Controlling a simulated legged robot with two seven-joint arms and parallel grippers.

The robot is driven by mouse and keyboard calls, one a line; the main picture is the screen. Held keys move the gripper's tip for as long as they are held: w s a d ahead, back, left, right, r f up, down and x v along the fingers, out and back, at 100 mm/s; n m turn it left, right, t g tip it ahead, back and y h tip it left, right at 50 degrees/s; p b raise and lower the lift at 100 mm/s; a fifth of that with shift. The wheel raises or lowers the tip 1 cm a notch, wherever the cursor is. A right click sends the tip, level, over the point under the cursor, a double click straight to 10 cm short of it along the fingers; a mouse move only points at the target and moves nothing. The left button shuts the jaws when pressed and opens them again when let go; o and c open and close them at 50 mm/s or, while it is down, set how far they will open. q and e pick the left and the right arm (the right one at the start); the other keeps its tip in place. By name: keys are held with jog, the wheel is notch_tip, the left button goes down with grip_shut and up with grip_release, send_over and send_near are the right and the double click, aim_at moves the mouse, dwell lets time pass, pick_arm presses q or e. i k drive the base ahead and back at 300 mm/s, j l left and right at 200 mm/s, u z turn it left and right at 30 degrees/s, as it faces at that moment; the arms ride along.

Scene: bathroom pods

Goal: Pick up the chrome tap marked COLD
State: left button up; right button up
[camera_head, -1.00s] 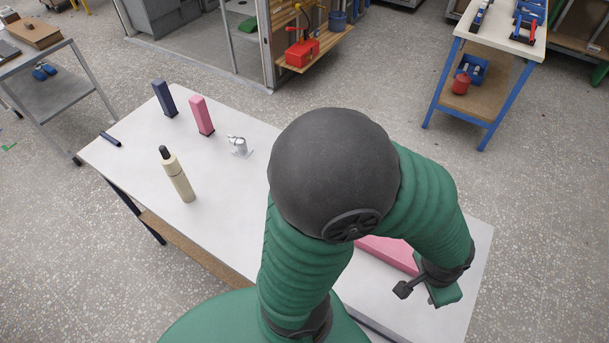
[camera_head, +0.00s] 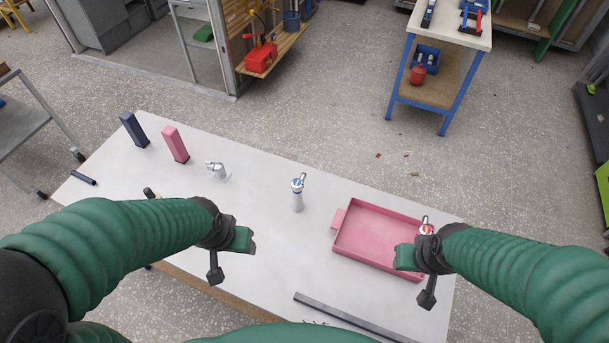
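A chrome tap with a blue band (camera_head: 298,192) stands upright on the middle of the white table (camera_head: 270,220). A second chrome tap (camera_head: 219,171), lower and with a side spout, stands farther left. A third tap with a red band (camera_head: 426,228) shows at the right edge of the pink tray, partly hidden by my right arm. No lettering is legible on any tap. My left gripper (camera_head: 230,256) is open and empty, nearer me and left of the blue-banded tap. My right gripper (camera_head: 415,275) is open over the tray's near right corner, apart from that tap.
The pink tray (camera_head: 340,243) lies at the right. A pink block (camera_head: 175,144), a navy block (camera_head: 133,130) and a dark cylinder (camera_head: 83,178) are at the left. My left arm hides most of a bottle (camera_head: 151,194). A grey bar (camera_head: 350,317) lies along the near edge.

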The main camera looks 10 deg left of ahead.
aim_at(298, 204)
jog(key=l+u, duration=0.1)
jog(key=u, duration=0.25)
jog(key=i+j, duration=0.15)
jog(key=j, duration=0.2)
jog(key=i+j, duration=0.1)
jog(key=j, duration=0.25)
jog(key=i+j, duration=0.15)
jog(key=j, duration=0.25)
jog(key=i+j, duration=0.1)
jog(key=j, duration=0.25)
jog(key=i+j, duration=0.15)
jog(key=j, duration=0.2)
jog(key=u, duration=0.05)
